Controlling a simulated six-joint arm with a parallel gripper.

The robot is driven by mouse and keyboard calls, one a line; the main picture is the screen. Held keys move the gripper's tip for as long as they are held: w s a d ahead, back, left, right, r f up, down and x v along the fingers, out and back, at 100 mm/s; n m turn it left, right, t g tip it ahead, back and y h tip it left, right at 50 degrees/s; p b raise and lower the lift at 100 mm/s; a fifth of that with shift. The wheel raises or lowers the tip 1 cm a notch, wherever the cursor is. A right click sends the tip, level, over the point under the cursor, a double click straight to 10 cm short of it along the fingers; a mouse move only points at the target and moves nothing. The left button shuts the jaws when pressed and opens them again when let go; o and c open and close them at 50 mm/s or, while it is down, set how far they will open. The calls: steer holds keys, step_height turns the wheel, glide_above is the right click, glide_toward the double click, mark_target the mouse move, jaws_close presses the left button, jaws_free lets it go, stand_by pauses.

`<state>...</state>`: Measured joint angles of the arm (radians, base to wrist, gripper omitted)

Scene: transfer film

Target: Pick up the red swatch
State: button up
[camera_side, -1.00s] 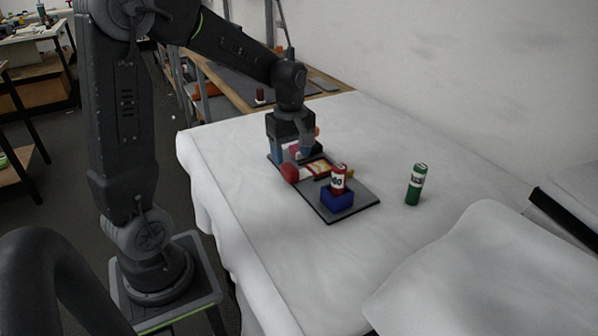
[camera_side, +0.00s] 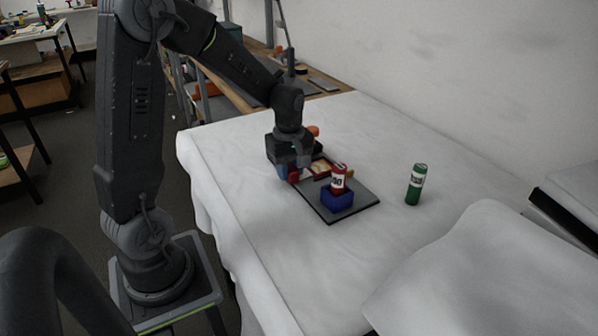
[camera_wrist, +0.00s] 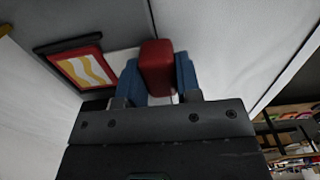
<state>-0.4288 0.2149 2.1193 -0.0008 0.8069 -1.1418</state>
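In the side view my gripper (camera_side: 288,174) is low over the far end of the dark mat, and a red thing (camera_side: 294,177) shows at its fingers. In the wrist view a red block (camera_wrist: 157,66) is between the two blue fingertips of my gripper (camera_wrist: 160,78), very close to both. Whether they press on it I cannot tell. It is the likeliest red swatch, but it has no visible label. A red-edged panel with yellow and white waves (camera_wrist: 83,70) lies beside it and also shows in the side view (camera_side: 321,168).
On the dark mat (camera_side: 352,212) a red can (camera_side: 339,177) stands in a blue holder (camera_side: 337,201), close to my gripper. A green can (camera_side: 415,185) stands on the white-covered table to the right. Cloth (camera_side: 470,265) is bunched at the front right.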

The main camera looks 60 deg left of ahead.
steer(key=c, duration=0.4)
steer(key=shift+o, duration=0.2)
